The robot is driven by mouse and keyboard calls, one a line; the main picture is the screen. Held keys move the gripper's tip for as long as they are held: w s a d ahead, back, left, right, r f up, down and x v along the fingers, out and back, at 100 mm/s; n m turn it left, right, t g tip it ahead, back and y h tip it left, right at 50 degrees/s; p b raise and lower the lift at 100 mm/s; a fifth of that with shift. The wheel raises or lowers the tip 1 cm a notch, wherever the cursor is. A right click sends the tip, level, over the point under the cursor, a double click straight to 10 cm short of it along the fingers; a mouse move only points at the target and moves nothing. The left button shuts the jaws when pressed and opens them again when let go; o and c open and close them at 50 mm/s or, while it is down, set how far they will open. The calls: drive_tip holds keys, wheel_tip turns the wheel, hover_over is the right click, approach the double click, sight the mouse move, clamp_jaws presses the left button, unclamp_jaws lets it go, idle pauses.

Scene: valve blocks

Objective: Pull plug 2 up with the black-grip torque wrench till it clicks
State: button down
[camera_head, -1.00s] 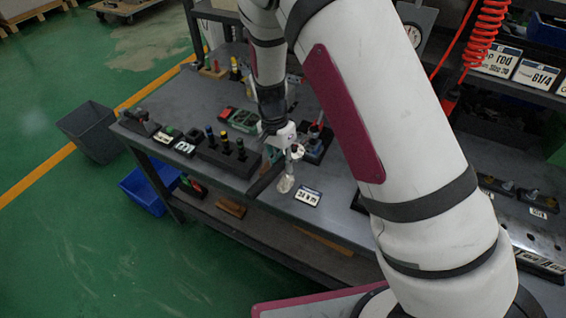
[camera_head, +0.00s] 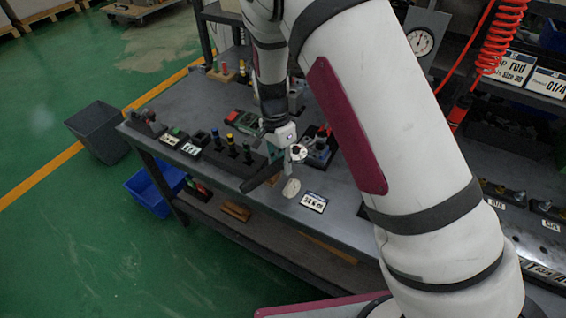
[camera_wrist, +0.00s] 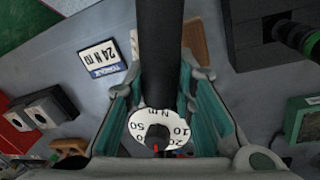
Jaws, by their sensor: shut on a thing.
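My gripper (camera_head: 284,140) is shut on the black-grip torque wrench (camera_head: 262,176) above the bench. In the head view, the black grip points to the lower left. In the wrist view, the teal-padded fingers of my gripper (camera_wrist: 158,82) lie either side of the dark grip (camera_wrist: 160,40), and its white round dial (camera_wrist: 145,121) faces the camera. I cannot tell which plug is number 2, or whether the wrench touches one.
A blue bin (camera_head: 155,190) is below.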

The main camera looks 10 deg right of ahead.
drive_tip(key=shift+w+a+m+b, duration=0.3)
drive_tip(key=shift+w+m, duration=0.2)
drive_tip(key=shift+w, duration=0.05)
drive_tip(key=shift+w+a+m+b, duration=0.3)
drive_tip(key=shift+w+m, duration=0.2)
drive_tip(key=shift+w, duration=0.05)
drive_tip(key=shift+s, duration=0.15)
drive_tip(key=shift+s+d+n+p, duration=0.6)
drive_tip(key=shift+s+n+p, duration=0.25)
drive_tip(key=shift+s+n, duration=0.15)
drive_tip(key=shift+r, duration=0.25)
drive_tip(key=shift+r+p, duration=1.35)
drive_tip(key=shift+r, duration=2.3)
